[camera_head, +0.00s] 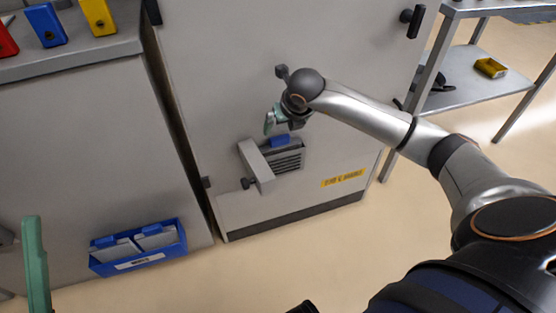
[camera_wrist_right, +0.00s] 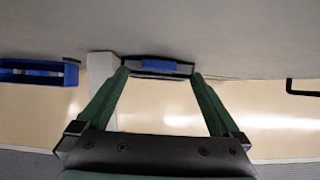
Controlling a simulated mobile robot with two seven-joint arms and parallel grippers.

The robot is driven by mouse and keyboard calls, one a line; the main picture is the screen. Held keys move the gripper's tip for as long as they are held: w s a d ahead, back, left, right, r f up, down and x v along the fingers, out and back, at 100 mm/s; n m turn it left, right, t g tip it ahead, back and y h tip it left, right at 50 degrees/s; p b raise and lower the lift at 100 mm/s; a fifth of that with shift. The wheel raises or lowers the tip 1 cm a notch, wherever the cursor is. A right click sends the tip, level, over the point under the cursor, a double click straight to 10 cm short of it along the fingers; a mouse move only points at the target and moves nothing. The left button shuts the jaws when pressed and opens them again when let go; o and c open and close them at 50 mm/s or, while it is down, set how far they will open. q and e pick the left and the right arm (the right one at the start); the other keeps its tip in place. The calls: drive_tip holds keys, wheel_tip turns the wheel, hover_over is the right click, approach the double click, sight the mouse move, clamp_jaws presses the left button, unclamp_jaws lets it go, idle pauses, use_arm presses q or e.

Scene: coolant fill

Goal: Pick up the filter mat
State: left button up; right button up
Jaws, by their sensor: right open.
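A filter mat (camera_head: 281,141) shows its blue tab at the top of a louvred vent in the grey cabinet door; the rest of it is hidden in the vent. In the right wrist view the blue tab (camera_wrist_right: 166,65) lies ahead, between my fingertips. My right gripper (camera_head: 269,123) has green fingers and is just above and left of the tab, apart from it in the head view. It is open and empty in the right wrist view (camera_wrist_right: 160,76). My left gripper (camera_head: 35,265) shows only one green finger at the left edge.
The vent's grey cover (camera_head: 256,166) stands swung out at the vent's left. A blue bin (camera_head: 138,249) with pale, blue-tabbed mats hangs at lower left. Red, blue and yellow items lie on a counter (camera_head: 110,45) at upper left. A metal shelf (camera_head: 470,95) stands at right.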

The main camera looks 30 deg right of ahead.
sight(280, 138)
drive_tip(key=shift+x, duration=0.85)
drive_tip(key=f+b, duration=0.1)
drive_tip(key=f, duration=0.1)
drive_tip(key=w+f+b, duration=0.1)
drive_tip(key=f, duration=0.1)
drive_tip(key=shift+w+d+f, duration=0.1)
drive_tip(key=shift+d+f, duration=0.05)
drive_tip(key=shift+f, duration=0.05)
drive_tip(key=shift+w+f, duration=0.25)
drive_tip(key=shift+f, duration=0.05)
clamp_jaws()
